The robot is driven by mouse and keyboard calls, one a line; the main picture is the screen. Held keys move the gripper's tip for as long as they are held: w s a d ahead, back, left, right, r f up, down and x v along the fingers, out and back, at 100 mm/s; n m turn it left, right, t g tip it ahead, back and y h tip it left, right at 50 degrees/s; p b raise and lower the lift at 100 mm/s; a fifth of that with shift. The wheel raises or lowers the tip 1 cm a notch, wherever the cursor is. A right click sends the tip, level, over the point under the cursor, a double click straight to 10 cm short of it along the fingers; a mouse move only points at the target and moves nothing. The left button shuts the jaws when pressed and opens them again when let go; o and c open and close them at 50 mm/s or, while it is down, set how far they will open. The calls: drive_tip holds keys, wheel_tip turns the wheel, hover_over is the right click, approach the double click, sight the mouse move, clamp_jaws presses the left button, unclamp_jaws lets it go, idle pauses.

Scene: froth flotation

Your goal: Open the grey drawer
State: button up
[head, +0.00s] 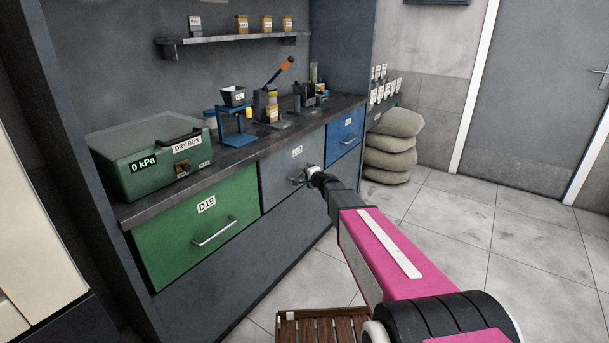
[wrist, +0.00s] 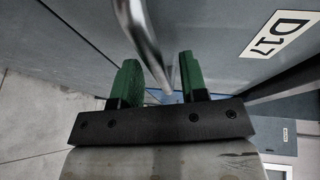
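The grey drawer (head: 279,172) sits between a green and a blue drawer in the bench front and looks flush with them. In the wrist view its grey face (wrist: 215,35) carries a D17 label (wrist: 276,35). Its metal bar handle (wrist: 148,45) runs between the two green fingers of my gripper (wrist: 158,80). The fingers are apart, with gaps beside the bar, so my gripper is open around the handle. In the head view my gripper (head: 310,176) is at the drawer front and partly hides the handle (head: 297,181).
The green drawer D19 (head: 195,228) is left and the blue drawer (head: 344,138) right. A dry box (head: 150,158) and several small tools stand on the worktop. A slatted wooden crate (head: 318,326) is on the floor below. Sacks (head: 391,158) are stacked beyond; floor to the right is clear.

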drive_tip(key=shift+w+a+f, duration=0.1)
drive_tip(key=shift+w+a, duration=0.15)
drive_tip(key=shift+w, duration=0.25)
clamp_jaws()
drive_tip(key=s+d, duration=0.9)
drive_tip(key=d, duration=0.2)
drive_tip(key=s+d, duration=0.9)
drive_tip(key=d, duration=0.2)
drive_tip(key=shift+d, duration=0.4)
unclamp_jaws()
drive_tip(key=v, duration=1)
drive_tip(key=shift+s+d, duration=0.2)
drive_tip(key=shift+s, duration=0.1)
